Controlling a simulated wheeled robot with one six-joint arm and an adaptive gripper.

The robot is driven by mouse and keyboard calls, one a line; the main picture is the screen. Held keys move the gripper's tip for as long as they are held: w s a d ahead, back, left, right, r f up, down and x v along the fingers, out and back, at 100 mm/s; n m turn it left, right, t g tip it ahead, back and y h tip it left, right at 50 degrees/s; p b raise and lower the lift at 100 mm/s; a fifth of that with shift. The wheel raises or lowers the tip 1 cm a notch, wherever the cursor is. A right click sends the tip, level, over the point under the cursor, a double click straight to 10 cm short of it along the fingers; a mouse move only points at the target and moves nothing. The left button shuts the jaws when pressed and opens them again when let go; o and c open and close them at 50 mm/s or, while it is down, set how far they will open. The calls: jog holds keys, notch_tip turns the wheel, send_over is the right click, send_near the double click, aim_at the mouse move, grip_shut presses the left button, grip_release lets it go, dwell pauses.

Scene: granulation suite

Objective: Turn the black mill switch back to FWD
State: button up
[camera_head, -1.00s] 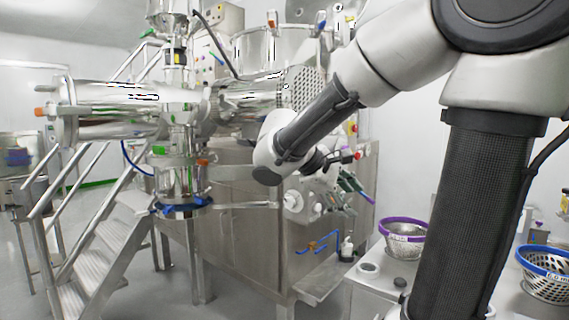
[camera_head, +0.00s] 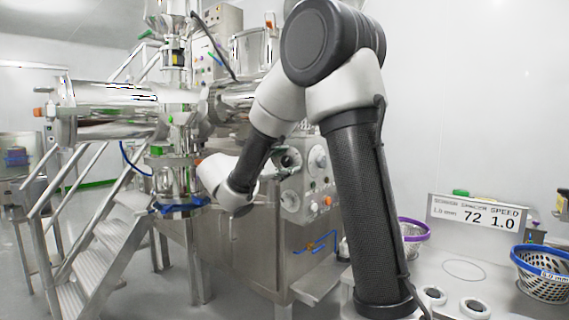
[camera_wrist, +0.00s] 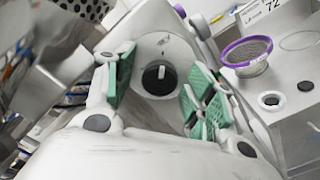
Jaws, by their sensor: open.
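The black mill switch (camera_wrist: 157,79) shows in the wrist view as a round black knob with a pale pointer mark, set on a light round plate. The pointer stands roughly upright in that picture. I cannot read any FWD label. My gripper (camera_wrist: 162,80) is open, its green-padded fingers to the left and right of the switch in the picture. I see no finger touching it, and the remaining distance is unclear.
A purple-rimmed sieve basket (camera_head: 414,232) and a blue-rimmed one (camera_head: 545,262) stand on the bench at right, with a display sign (camera_head: 478,214) reading 72 and 1.0. Steel stairs (camera_head: 105,245) and mill pipework (camera_head: 115,105) are at left.

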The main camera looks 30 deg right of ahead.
jog(key=shift+d, duration=0.2)
jog(key=c, duration=1)
jog(key=shift+c, duration=0.2)
jog(key=shift+n, duration=0.3)
jog(key=n, duration=0.3)
jog(key=shift+n, duration=0.3)
jog(key=n, duration=0.4)
jog(key=shift+w+n, duration=0.1)
jog(key=shift+n, duration=0.2)
jog(key=n, duration=0.4)
jog(key=shift+w+a+n, duration=0.1)
jog(key=shift+n, duration=2.4)
